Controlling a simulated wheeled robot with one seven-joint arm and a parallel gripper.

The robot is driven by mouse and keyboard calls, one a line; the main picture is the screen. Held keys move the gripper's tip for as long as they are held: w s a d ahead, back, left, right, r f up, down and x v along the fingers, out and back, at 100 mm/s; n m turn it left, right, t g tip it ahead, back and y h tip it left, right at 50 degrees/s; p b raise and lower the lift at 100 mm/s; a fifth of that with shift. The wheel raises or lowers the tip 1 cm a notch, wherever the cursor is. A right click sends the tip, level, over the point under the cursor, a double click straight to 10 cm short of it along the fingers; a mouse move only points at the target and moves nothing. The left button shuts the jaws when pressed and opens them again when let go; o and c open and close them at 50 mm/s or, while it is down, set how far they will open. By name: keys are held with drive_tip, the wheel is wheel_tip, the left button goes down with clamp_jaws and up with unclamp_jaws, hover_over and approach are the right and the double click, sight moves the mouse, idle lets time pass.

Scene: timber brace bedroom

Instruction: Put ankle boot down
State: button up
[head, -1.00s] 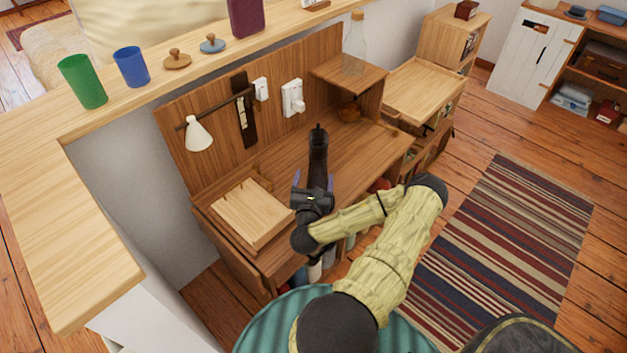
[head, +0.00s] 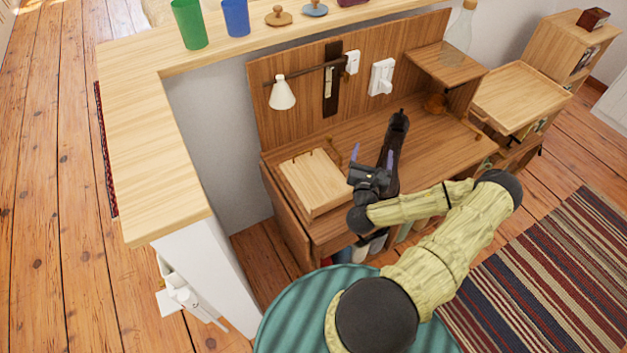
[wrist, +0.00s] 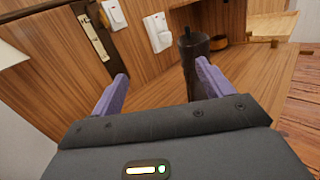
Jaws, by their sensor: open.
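The ankle boot, a dark, tall narrow shape (head: 396,135), stands out over the brown wooden desk (head: 440,150). Its lower part is partly hidden by my gripper and arm. My gripper (head: 358,158) is open just left of the boot, above the desk's front part. In the wrist view, the boot (wrist: 190,55) shows close beyond the right purple finger, which covers part of it. The space between the fingertips (wrist: 161,70) is mostly empty. I cannot tell whether the finger touches the boot.
A pale wooden box (head: 315,182) sits on the desk left of my gripper. A white lamp (head: 282,93) and white switches (head: 382,77) are on the back panel. A small shelf (head: 446,66) holds a glass bottle (head: 460,35). Desk surface right of the boot is clear.

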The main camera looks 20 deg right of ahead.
drive_tip(key=w+a+r+n+t+y, duration=0.1)
drive_tip(key=w+a+r+n+y, duration=0.1)
drive_tip(key=a+r+n+y, duration=0.65)
drive_tip(key=w+a+r+n+t+y, duration=0.1)
drive_tip(key=a+r+n+t+y, duration=0.15)
drive_tip(key=a+n+y, duration=1.05)
drive_tip(key=s+a+n+g+y, duration=0.6)
drive_tip(key=s+a+n+g, duration=0.45)
drive_tip(key=a+g, duration=0.5)
drive_tip(key=s+d+f+n+g+h, duration=0.2)
drive_tip(key=s+f+n+g+h, duration=0.1)
drive_tip(key=s+n+g+h, duration=0.4)
drive_tip(key=w+d+r+n+t+h, duration=0.2)
drive_tip(key=d+r+n+t+h, duration=0.3)
drive_tip(key=d+r+t+h, duration=0.1)
drive_tip(key=d+r+h, duration=0.1)
drive_tip(key=d+h, duration=0.1)
drive_tip(key=h, duration=0.1)
drive_tip(key=shift+w+n+t, duration=0.3)
drive_tip(key=shift+w+t, duration=0.1)
